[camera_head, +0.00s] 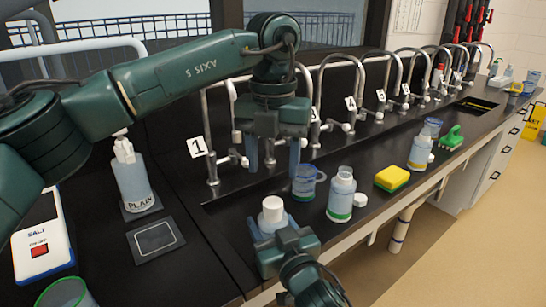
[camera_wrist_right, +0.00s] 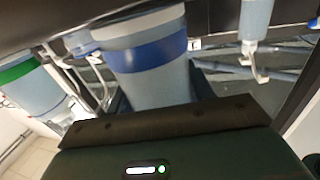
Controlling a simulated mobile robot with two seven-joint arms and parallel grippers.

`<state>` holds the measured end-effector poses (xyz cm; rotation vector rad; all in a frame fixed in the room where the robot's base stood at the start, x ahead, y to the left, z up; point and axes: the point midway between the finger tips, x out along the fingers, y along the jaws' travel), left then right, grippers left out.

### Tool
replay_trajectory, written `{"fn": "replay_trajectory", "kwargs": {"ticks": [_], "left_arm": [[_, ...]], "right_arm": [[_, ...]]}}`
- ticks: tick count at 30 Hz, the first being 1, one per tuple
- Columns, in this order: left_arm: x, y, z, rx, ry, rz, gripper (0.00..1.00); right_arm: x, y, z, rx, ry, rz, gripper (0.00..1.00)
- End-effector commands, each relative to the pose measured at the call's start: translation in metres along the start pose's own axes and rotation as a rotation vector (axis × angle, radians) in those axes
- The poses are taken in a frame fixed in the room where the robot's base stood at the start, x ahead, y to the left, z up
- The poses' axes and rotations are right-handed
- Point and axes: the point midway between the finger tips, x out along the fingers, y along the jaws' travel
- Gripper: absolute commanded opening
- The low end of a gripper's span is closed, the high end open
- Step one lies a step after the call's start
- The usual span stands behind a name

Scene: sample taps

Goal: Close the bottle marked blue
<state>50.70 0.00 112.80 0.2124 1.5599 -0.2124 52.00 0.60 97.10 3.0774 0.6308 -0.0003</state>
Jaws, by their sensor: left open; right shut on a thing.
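The blue-marked bottle (camera_wrist_right: 145,60) shows its blue band close up in the right wrist view. In the head view the bottle (camera_head: 268,224) stands at the counter's front with a white cap (camera_head: 272,205) on its top; whether the cap is tight I cannot tell. My right gripper (camera_head: 282,240) is shut on this bottle, and hides its lower part. My left gripper (camera_head: 273,160) is open and empty, pointing down above and behind the bottle, apart from it.
A yellow-banded bottle (camera_head: 420,154) is farther off. Numbered taps line the back. A PLAIN bottle (camera_head: 132,180) stands left.

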Motion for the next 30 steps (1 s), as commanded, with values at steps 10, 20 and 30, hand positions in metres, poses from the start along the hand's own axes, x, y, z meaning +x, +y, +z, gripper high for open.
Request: {"fn": "replay_trajectory", "kwargs": {"ticks": [10,20,30], "left_arm": [[-0.002,0.0,0.0,-0.117,0.0,0.0,0.53],[0.009,0.0,0.0,-0.115,0.003,0.0,0.53],[0.061,0.0,-0.001,-0.115,0.003,0.0,0.53]], "right_arm": [[0.0,0.0,0.001,0.0,-0.002,0.0,0.0],[0.0,0.0,0.001,0.0,-0.002,0.0,0.0],[0.0,0.0,0.001,0.0,-0.002,0.0,0.0]]}}
